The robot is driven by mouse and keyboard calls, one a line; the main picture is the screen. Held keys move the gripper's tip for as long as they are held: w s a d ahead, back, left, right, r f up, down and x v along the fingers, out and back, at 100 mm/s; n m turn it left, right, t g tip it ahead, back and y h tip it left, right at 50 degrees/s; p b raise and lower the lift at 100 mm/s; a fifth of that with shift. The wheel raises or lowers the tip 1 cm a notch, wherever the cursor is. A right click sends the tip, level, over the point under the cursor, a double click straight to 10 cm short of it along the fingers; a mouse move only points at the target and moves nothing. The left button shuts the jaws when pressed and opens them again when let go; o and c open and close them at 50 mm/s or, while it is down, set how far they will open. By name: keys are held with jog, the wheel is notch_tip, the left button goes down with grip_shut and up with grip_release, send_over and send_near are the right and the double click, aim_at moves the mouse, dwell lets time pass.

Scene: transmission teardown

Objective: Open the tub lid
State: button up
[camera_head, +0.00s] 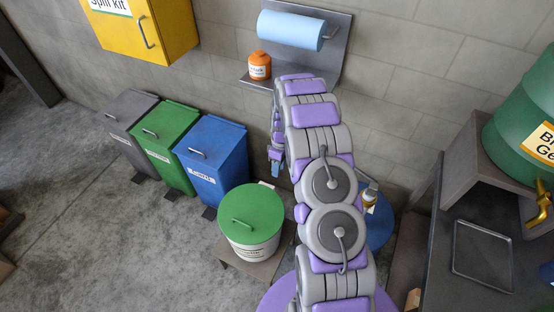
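The white tub (250,248) stands on a low platform at the lower middle. Its round green lid (258,205) sits on top, closed, with a thin bar handle (242,224) on the lid's near left side. My gripper (275,170) hangs at the end of my arm, above and behind the lid in the picture, apart from the handle. It is small and partly hidden by my arm, so I cannot tell whether the fingers are open or shut.
Grey, green (165,140) and blue (212,160) lidded bins stand left of the tub along the wall. A wall shelf (330,65) holds a blue paper roll (290,30) and an orange jar (260,65). A dark bench (440,260) is on the right. Floor at lower left is clear.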

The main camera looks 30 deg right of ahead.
jog(key=shift+s+a+r, duration=0.1)
jog(key=shift+s+a, duration=0.15)
jog(key=shift+s, duration=0.6)
jog(key=shift+s+a+r, duration=0.1)
jog(key=shift+s+a, duration=0.1)
jog(key=shift+s, duration=0.65)
jog(key=s+a+r+m, duration=0.1)
jog(key=s+a+r, duration=0.25)
jog(key=r, duration=0.35)
jog(key=s+a+r+m, duration=0.1)
jog(key=s+a+r, duration=0.25)
jog(key=r, duration=0.35)
jog(key=s+a+r+m, duration=0.1)
jog(key=s+a+r, duration=0.25)
jog(key=r, duration=0.45)
jog(key=s+a+r+m, duration=0.1)
jog(key=s+r, duration=0.1)
jog(key=s, duration=0.6)
jog(key=s+a+r+m+h+b, duration=0.1)
jog(key=s+a+r+m, duration=0.1)
jog(key=s, duration=0.6)
jog(key=s+a+r+m, duration=0.1)
jog(key=s+r, duration=0.3)
jog(key=s, duration=0.4)
jog(key=shift+s+a+m+h, duration=0.25)
jog(key=shift+a+m+h, duration=0.05)
jog(key=shift+a+h, duration=0.1)
jog(key=shift+d, duration=0.15)
